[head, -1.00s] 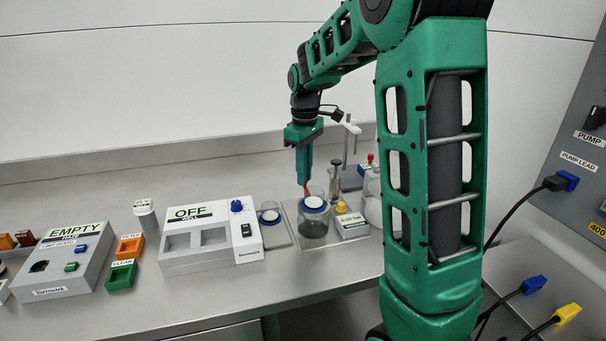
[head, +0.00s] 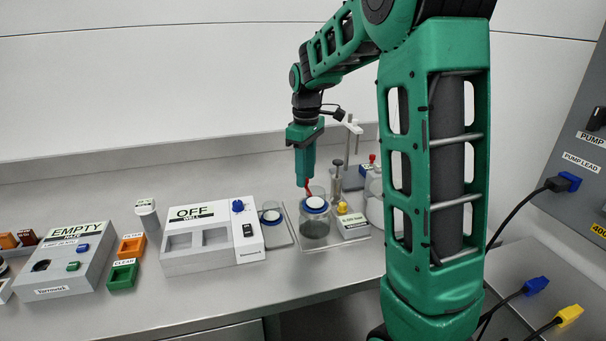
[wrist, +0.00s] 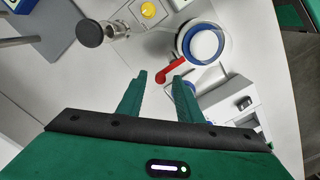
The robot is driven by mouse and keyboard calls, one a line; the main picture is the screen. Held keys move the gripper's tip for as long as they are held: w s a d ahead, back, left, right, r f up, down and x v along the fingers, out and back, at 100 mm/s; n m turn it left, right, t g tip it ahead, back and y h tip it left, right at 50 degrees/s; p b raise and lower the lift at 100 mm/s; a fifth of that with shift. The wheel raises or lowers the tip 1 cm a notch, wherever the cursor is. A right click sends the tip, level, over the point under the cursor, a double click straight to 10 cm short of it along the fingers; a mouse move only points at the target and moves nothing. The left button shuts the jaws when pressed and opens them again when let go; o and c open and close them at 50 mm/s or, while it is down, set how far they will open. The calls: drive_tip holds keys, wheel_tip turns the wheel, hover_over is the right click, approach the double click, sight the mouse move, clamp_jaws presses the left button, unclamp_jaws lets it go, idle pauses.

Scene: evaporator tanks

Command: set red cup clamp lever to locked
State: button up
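The red clamp lever (wrist: 172,71) shows in the wrist view as a short red bar running from the blue-rimmed cup (wrist: 204,44) toward my fingertips. My gripper (wrist: 160,77) is open, its two green fingers apart. The lever's free end lies in line with the gap between the fingertips; whether they touch it I cannot tell. In the head view my gripper (head: 304,184) points down just above the clear cup (head: 315,228) with blue rim and white top. Only a bit of the red lever (head: 308,187) shows there, at the fingertips.
A box with a yellow knob (head: 342,208) stands right of the cup, with a glass piece with a dark knob (head: 337,166) behind. The OFF unit (head: 210,240) is at left, and a second blue-rimmed cup (head: 270,216) stands between. The bench front is clear.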

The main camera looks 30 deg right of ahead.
wheel_tip(320, 180, up, 11)
drive_tip(key=shift+f, duration=0.2)
idle(0.6)
drive_tip(key=s+f+m, duration=0.4)
drive_tip(key=s, duration=0.7)
drive_tip(key=s+f+m, duration=0.4)
drive_tip(key=s+f, duration=0.1)
drive_tip(key=s, duration=0.5)
drive_tip(key=s+f+m, duration=0.4)
drive_tip(key=s, duration=0.7)
drive_tip(key=shift+s+a+f, duration=0.2)
drive_tip(key=shift+s+a, duration=0.05)
drive_tip(key=shift+s, duration=0.1)
drive_tip(key=shift+w+f, duration=0.25)
drive_tip(key=shift+w, duration=0.4)
